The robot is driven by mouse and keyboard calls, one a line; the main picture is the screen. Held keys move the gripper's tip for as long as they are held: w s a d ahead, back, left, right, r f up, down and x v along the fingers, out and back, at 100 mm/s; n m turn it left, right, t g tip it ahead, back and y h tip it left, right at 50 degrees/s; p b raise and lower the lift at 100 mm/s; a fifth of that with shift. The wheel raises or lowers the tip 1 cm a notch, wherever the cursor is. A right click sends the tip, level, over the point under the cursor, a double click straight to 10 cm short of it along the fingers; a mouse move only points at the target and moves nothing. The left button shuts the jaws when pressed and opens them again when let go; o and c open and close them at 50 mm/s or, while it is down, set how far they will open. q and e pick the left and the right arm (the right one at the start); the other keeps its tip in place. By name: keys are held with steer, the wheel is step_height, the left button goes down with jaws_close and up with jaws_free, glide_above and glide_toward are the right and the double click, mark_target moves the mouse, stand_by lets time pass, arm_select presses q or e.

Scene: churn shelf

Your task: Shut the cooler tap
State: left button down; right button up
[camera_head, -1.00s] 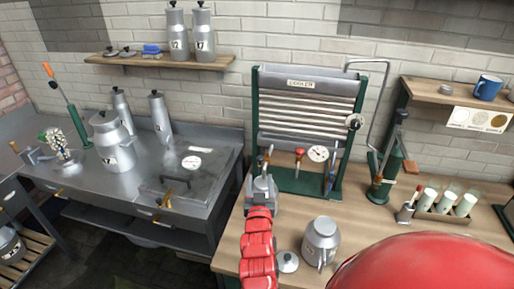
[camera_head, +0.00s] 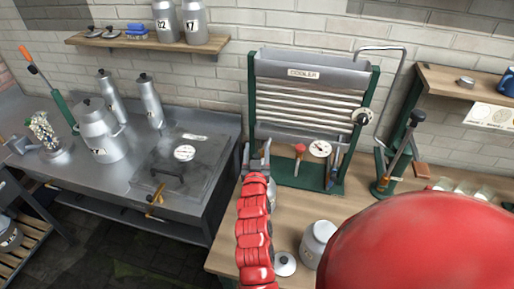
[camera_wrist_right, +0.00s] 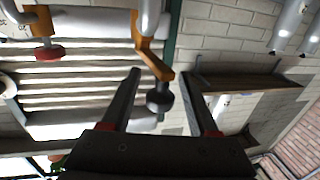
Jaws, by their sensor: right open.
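The cooler (camera_head: 312,73) is a green-framed rack of pale horizontal tubes standing on the wooden counter. In the right wrist view, a brass tap lever (camera_wrist_right: 152,58) with a dark round knob (camera_wrist_right: 160,98) hangs from a grey pipe. My right gripper (camera_head: 257,157) is open at the cooler's lower left; in the wrist view its fingers (camera_wrist_right: 163,75) lie either side of the knob, with gaps showing. Contact is not visible. In the head view the gripper largely hides this tap. A red-knobbed valve (camera_head: 300,150) also shows in the wrist view (camera_wrist_right: 48,50). My left gripper is not in view.
A dial gauge (camera_head: 319,149) and another tap (camera_head: 331,178) are right of the red knob. A grey can (camera_head: 314,244) and a round lid (camera_head: 285,264) stand near my right arm. A green-based lever device (camera_head: 397,160) stands right of the cooler.

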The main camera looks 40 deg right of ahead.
jaws_close()
stand_by(1.3)
